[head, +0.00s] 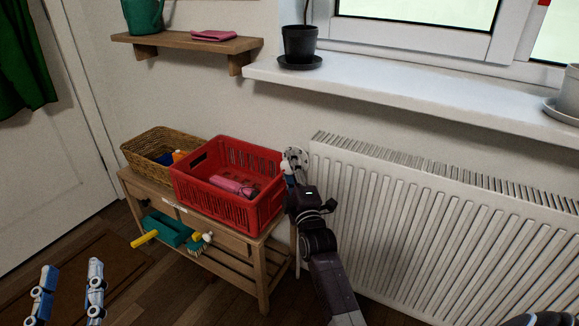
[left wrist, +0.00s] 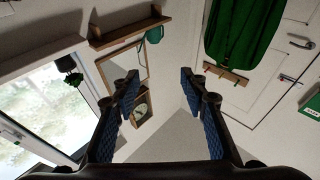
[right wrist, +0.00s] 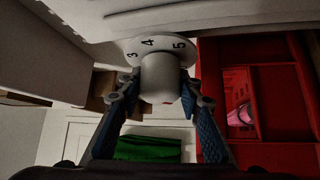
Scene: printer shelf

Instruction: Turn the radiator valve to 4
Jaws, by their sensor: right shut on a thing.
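The radiator valve (right wrist: 160,78) is a white round knob with a pale dial behind it. The numbers 3, 4 and 5 show on the dial in the right wrist view, with 4 near the top, a little left of the knob's middle. I cannot tell which number is set. My right gripper (right wrist: 159,88) is shut on the knob, one finger on each side. In the head view the valve (head: 294,156) is at the radiator's left end, partly hidden by my right gripper. My left gripper (head: 69,278) is open and empty, low at the left, far from the valve.
The white radiator (head: 430,220) stands right of the valve. A red crate (head: 222,202) with a pink item is close on the left, on a wooden bench (head: 262,262), beside a wicker basket (head: 140,142). The windowsill (head: 410,92) is above.

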